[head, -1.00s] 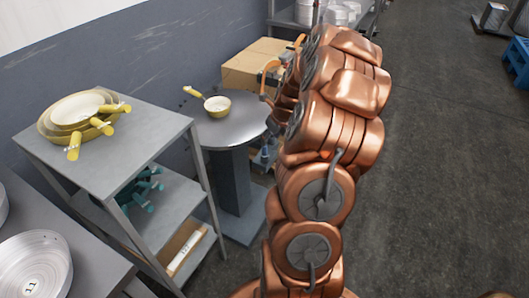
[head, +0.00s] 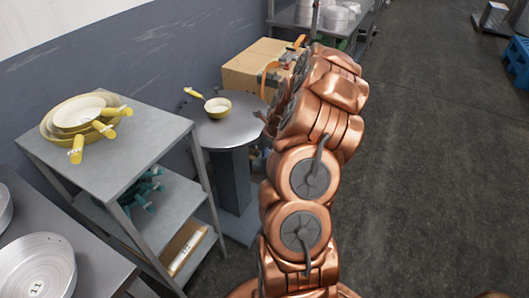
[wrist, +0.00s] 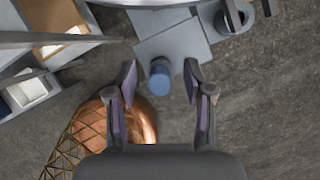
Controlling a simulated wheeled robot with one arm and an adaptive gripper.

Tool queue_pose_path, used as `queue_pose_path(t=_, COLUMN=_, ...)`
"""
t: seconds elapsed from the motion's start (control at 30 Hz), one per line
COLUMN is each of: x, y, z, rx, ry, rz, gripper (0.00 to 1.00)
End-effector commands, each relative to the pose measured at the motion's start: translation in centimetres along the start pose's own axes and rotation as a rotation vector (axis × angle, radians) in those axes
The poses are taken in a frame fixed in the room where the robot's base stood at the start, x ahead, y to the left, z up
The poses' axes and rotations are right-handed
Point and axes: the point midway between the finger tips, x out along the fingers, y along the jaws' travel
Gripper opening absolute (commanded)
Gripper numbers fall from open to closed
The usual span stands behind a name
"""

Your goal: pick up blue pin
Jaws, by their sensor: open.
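The blue pin (wrist: 160,84) shows in the wrist view as a short round piece with a flat blue top. It appears between the two dark fingers of my gripper (wrist: 160,76), with a gap on each side. The gripper is open and holds nothing. I cannot tell how far the pin lies beyond the fingertips. In the head view my copper arm hides the gripper and most or all of the pin, close to the round grey table (head: 232,127).
A small yellow pan (head: 217,106) sits on the round table. A grey shelf cart (head: 152,137) with yellow pans (head: 82,112) stands at the left. A cardboard box (head: 257,66) is behind. The floor at the right (head: 430,170) is open.

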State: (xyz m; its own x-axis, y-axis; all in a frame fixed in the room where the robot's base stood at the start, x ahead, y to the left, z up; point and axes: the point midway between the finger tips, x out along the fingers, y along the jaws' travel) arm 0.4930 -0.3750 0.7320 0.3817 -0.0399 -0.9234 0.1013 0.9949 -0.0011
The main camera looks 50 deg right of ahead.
Motion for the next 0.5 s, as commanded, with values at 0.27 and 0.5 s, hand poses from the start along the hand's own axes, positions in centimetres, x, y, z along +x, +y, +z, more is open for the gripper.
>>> queue_pose_path(t=0.27, x=0.0, y=0.03, z=-0.03, rx=0.0, ry=0.001, rz=0.001, gripper=0.39)
queue_pose_path(t=0.5, x=-0.01, y=0.04, z=-0.04, rx=0.0, ry=0.001, rz=0.001, gripper=0.14)
